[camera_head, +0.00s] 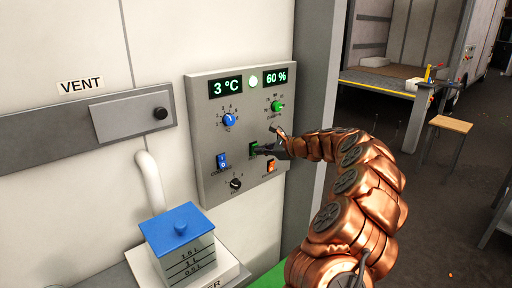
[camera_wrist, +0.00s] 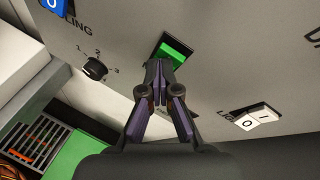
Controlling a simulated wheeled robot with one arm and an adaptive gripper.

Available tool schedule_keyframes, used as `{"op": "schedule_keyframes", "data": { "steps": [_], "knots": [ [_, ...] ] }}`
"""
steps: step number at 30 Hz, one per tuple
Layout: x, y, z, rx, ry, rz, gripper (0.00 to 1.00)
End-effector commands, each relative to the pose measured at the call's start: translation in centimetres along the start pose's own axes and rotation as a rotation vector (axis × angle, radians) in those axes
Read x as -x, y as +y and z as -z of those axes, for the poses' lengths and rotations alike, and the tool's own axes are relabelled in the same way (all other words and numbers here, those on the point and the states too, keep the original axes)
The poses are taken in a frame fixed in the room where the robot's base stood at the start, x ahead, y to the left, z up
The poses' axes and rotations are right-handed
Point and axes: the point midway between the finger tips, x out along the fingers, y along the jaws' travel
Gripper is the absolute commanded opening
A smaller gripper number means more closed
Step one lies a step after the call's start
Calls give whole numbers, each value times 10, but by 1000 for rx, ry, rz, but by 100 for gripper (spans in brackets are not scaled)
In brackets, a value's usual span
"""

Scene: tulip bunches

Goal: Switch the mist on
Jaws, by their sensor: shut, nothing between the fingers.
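The grey control panel (camera_head: 199,110) is on the white wall, with displays reading 3 °C and 60 %. A green rocker switch (camera_head: 254,148) sits low in its middle; it also shows in the wrist view (camera_wrist: 178,50), its label hidden behind my gripper. My gripper (camera_head: 262,150) is shut and empty, its tips at the green switch. In the wrist view the closed fingertips (camera_wrist: 160,68) overlap the switch's lower edge; I cannot tell whether they touch or press it.
A blue switch (camera_head: 223,161) and a black knob (camera_head: 236,184) are on the left. An orange switch (camera_head: 271,166) is at lower right, below a green knob (camera_head: 277,106). A blue-lidded tank (camera_head: 180,245) stands below, left of the panel. A doorway opens at right.

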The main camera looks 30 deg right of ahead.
Motion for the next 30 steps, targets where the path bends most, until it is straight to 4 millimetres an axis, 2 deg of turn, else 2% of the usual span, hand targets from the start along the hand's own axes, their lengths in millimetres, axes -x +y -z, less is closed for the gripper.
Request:
{"op": "schedule_keyframes", "data": {
  "steps": [19, 30],
  "knots": [
    [-2, -1, -1, 0, 0, 0, 0],
    [9, 5, 6, 0, 0, 2, 0]
  ]
}}
